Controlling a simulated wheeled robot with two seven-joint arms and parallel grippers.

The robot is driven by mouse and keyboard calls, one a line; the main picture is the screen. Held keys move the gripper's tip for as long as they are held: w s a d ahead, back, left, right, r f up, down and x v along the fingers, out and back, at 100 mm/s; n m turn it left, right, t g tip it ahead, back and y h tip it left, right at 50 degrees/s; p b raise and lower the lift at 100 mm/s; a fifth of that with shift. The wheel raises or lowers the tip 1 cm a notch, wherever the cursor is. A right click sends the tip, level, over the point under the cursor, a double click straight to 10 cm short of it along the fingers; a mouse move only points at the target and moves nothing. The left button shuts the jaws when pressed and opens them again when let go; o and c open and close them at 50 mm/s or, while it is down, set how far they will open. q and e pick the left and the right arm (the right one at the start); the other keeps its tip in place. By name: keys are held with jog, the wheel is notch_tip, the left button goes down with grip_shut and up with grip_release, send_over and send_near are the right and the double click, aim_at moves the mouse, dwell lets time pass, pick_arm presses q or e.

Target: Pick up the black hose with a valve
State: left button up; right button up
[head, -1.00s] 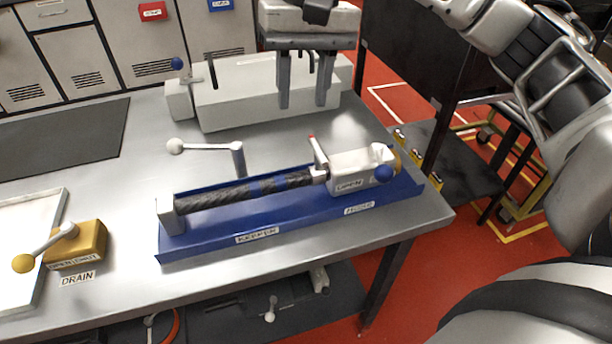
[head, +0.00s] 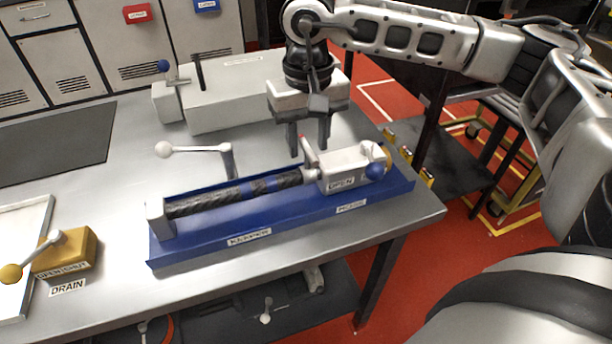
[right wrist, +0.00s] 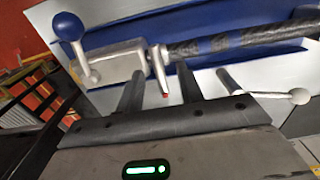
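The black hose (head: 225,198) has a blue band and lies lengthwise in the blue tray (head: 270,222) on the table. At its right end is a grey valve block (head: 340,170) labelled OPEN, with a blue ball knob (head: 375,171). The right wrist view also shows the hose (right wrist: 240,39), the valve block (right wrist: 118,60) and the blue knob (right wrist: 68,26). My right gripper (head: 309,150) points down just behind the valve block. My left gripper is not in view.
A lever with a white ball (head: 165,152) stands behind the tray. A long grey box (head: 235,95) is at the back. A yellow DRAIN block (head: 65,252) with a lever is at the left. The table's front right corner is clear.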

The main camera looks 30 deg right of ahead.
aim_at(307, 147)
jog(key=shift+w+f, duration=0.15)
jog(key=shift+f, duration=1.6)
grip_shut()
jog(key=shift+w+r, duration=0.1)
jog(key=shift+r, duration=0.05)
